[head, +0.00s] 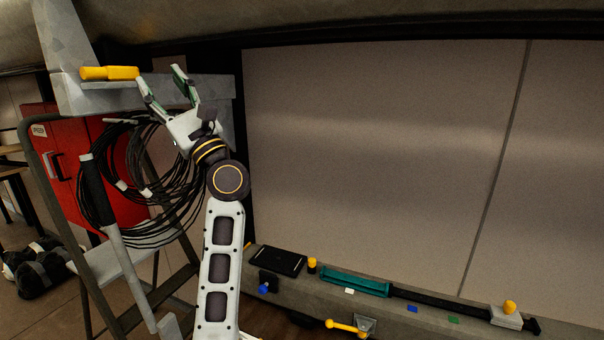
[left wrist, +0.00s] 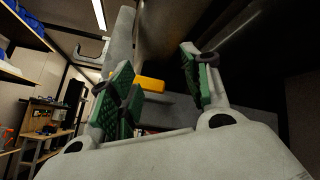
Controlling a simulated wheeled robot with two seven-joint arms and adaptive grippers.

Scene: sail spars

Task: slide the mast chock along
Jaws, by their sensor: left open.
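A yellow block (head: 110,73), which may be the mast chock, lies on a grey ledge (head: 190,94) beside a grey upright (head: 64,40) at upper left. My left gripper (head: 160,77) is raised just right of the block, open and empty, its green-padded fingers pointing up. In the left wrist view the yellow block (left wrist: 151,83) shows beyond the gap between the fingers (left wrist: 158,68), partly hidden by the left finger. They look apart, though I cannot tell the distance. My right gripper is in neither view.
A black cable coil (head: 135,185) hangs below the ledge, near a stepladder (head: 92,300) and a red cabinet (head: 70,150). A low bench at lower right carries a green tray (head: 355,283) and a pale block with a yellow knob (head: 508,308). The wall panel is clear.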

